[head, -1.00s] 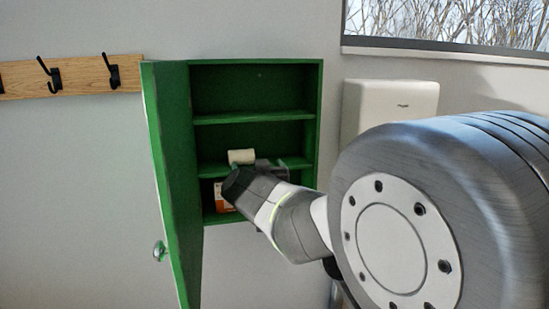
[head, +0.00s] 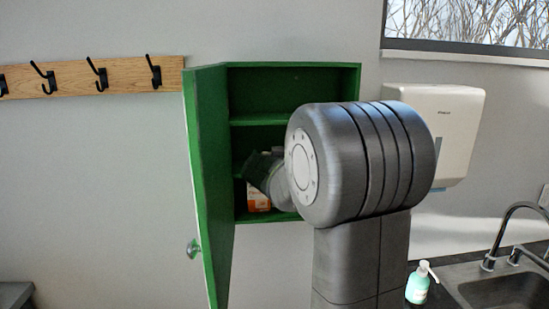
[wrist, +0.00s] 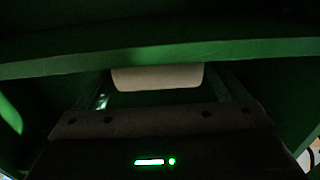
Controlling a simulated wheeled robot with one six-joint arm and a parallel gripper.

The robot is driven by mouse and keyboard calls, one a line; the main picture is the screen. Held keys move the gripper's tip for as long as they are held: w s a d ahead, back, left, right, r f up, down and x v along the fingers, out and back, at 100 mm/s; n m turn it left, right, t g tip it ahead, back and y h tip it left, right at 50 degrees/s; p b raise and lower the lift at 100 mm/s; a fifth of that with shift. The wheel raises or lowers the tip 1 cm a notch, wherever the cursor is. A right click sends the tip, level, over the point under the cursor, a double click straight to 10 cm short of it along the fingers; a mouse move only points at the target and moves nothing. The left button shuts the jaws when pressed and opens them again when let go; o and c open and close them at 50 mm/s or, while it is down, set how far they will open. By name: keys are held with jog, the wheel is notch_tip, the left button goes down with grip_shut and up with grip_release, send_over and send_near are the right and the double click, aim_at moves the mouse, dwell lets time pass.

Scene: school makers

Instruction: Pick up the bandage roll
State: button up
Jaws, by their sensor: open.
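The bandage roll (wrist: 157,77) is a pale, beige cylinder lying crosswise in the wrist view. It is inside the green wall cabinet (head: 294,69), and my arm hides it in the head view. My gripper (wrist: 165,84) is open, with one finger at each side of the roll's ends in the wrist view. The picture is dark, and I cannot tell whether the fingers touch the roll. In the head view my arm reaches into the cabinet, and the fingertips are hidden.
A shelf edge (wrist: 160,58) crosses just above the roll in the wrist view. The cabinet door (head: 208,180) stands open at the left. An orange and white box (head: 258,196) is on the lower level. A dispenser (head: 455,130), soap bottle (head: 418,285) and sink (head: 510,290) are at the right.

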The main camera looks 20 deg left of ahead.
jog(key=shift+w+a, duration=0.2)
jog(key=shift+w, duration=0.15)
jog(key=c, duration=1)
jog(key=shift+r, duration=0.1)
jog(key=shift+c, duration=0.2)
